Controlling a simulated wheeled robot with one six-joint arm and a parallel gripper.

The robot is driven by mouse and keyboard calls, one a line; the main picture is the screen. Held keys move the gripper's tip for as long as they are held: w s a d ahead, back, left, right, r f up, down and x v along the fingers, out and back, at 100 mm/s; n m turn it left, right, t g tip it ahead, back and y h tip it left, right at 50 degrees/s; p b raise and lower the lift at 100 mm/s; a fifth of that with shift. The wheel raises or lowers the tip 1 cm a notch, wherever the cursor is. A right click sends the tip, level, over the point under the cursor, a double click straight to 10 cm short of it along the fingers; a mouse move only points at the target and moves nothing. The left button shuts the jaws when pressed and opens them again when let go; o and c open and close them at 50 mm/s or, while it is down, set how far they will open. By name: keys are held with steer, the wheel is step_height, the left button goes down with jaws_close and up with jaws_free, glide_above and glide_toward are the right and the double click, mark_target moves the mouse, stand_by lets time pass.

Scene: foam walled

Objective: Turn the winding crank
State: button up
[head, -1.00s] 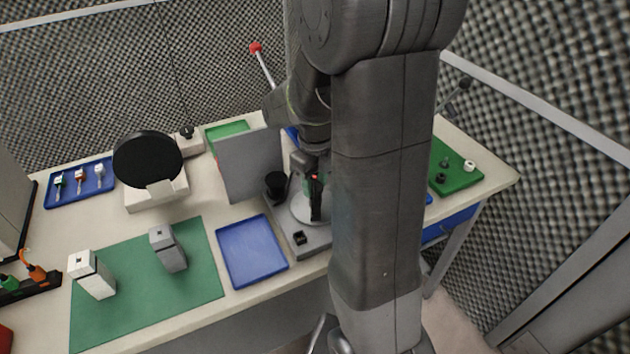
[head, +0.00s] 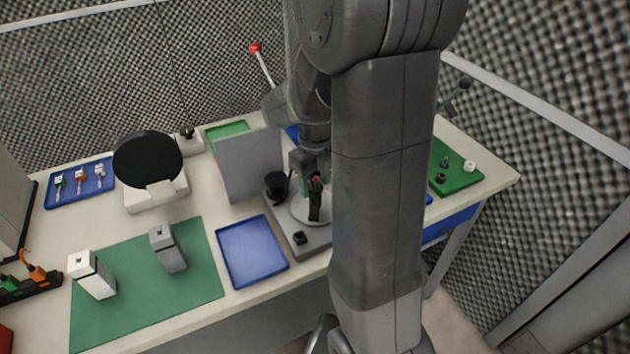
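The winding device has a grey base (head: 309,240) with a pale round disc (head: 299,209) and a black cup-like part (head: 276,184) at its left. The crank is not clearly seen; a small dark part with a red spot (head: 316,183) shows at my gripper's tip and may belong to it. My gripper (head: 313,190) points down over the disc, near its right side. My arm hides the right part of the device. The fingers are too small and dark to tell whether they are open or shut on something.
A grey upright panel (head: 250,165) stands just left of the device. A blue tray (head: 251,250) lies in front left, beside a green mat (head: 140,290) with two blocks. A green tray (head: 457,170) with small parts lies right of my arm.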

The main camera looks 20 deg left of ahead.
mark_target(315, 186)
steer(key=shift+o, duration=0.6)
step_height(315, 186, up, 14)
steer(key=shift+f, duration=0.2)
stand_by(0.3)
step_height(315, 186, down, 14)
steer(key=shift+r, duration=0.1)
stand_by(0.5)
steer(key=shift+r, duration=0.1)
